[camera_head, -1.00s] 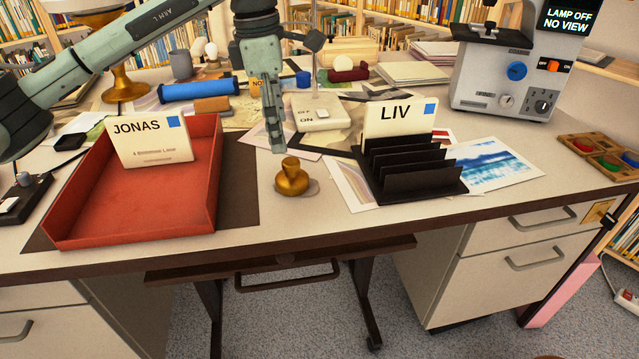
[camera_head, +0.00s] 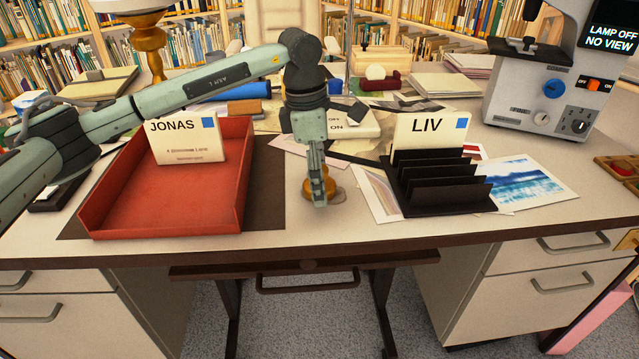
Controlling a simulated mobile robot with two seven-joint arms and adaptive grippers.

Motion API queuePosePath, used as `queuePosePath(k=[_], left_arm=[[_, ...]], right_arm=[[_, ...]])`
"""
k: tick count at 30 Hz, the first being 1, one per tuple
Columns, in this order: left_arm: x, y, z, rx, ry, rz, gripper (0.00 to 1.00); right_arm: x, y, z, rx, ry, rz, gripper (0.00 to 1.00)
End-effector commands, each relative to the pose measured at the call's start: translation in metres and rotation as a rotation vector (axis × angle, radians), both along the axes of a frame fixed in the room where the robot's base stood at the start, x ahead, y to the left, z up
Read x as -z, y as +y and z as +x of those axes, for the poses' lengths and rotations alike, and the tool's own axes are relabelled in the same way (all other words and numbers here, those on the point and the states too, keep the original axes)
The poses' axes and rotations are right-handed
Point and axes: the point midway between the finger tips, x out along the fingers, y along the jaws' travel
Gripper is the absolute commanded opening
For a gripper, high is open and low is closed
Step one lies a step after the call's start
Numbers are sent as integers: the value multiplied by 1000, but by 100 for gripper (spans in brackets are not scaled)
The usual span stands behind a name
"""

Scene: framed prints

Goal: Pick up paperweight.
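A small brass, knob-shaped object, which looks like the paperweight (camera_head: 331,186), stands upright on the desk between the red tray and the black letter rack. My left gripper (camera_head: 318,198) points down at it, with its fingers in front of and over the brass knob, hiding much of it. The fingers are seen nearly edge-on, so I cannot tell whether they are open or shut, or whether they touch the brass. My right gripper is not in view.
The red tray (camera_head: 95,205) with a JONAS card (camera_head: 188,143) stands left. The black rack (camera_head: 440,195) with a LIV card (camera_head: 428,130) stands right, near a blue print (camera_head: 525,183). A grey lamp-control machine (camera_head: 540,95) is at back right. The desk's front strip is clear.

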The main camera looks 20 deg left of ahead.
Motion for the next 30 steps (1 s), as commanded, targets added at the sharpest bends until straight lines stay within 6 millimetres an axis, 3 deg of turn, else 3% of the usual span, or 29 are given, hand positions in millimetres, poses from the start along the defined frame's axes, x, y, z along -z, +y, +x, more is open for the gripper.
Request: queuePosePath(k=[2,17,26,30], left_arm=[[0,0,0,0,0,0,70],[-1,0,0,0,0,0,8],[-4,0,1,1,-3,-1,8],[-14,-1,1,1,-5,-2,8]], right_arm=[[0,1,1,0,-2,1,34],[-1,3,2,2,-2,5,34],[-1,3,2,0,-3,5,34],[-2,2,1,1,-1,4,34]])
